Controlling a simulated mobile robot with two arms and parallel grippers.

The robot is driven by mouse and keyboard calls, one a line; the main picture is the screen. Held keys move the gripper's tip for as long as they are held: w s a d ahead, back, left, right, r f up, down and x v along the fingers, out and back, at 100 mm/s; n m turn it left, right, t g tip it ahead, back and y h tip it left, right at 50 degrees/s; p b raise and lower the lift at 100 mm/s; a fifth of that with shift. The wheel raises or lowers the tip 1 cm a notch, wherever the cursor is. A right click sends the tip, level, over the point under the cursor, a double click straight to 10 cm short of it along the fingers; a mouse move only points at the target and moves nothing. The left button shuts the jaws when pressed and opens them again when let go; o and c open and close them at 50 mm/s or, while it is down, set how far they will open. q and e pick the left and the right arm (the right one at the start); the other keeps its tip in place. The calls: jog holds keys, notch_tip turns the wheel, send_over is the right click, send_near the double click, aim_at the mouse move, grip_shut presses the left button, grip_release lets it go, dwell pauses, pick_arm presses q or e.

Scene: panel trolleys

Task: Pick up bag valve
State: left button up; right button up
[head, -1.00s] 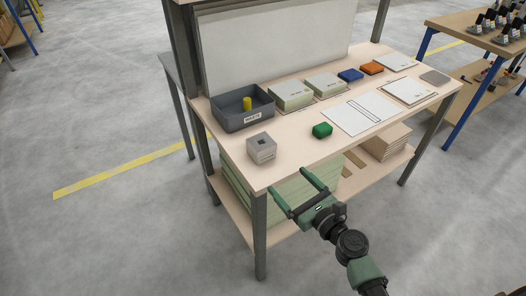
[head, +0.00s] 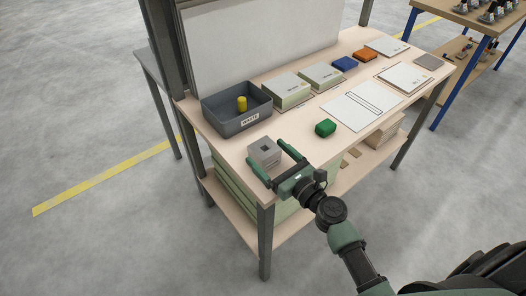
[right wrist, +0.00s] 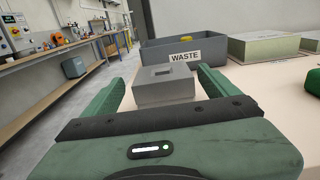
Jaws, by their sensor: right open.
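A small grey block (head: 264,151) with a dark square recess on top stands on the table near its left front corner. It is the only thing lined up with my right gripper, but I cannot tell for sure that it is the bag valve. My right gripper (head: 266,153) is open, with one green finger on each side of the block. The right wrist view shows the grey block (right wrist: 163,86) upright between the fingers, with no clear contact. My left gripper is not in view.
Boxes (head: 287,91) stand farther back. White sheets (head: 361,105) lie at the right. The table (head: 290,129) is bare around the green block.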

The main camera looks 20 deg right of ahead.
aim_at(262, 147)
jog(key=x, duration=0.5)
jog(key=shift+w, duration=0.4)
grip_shut()
jog(key=shift+r, duration=0.15)
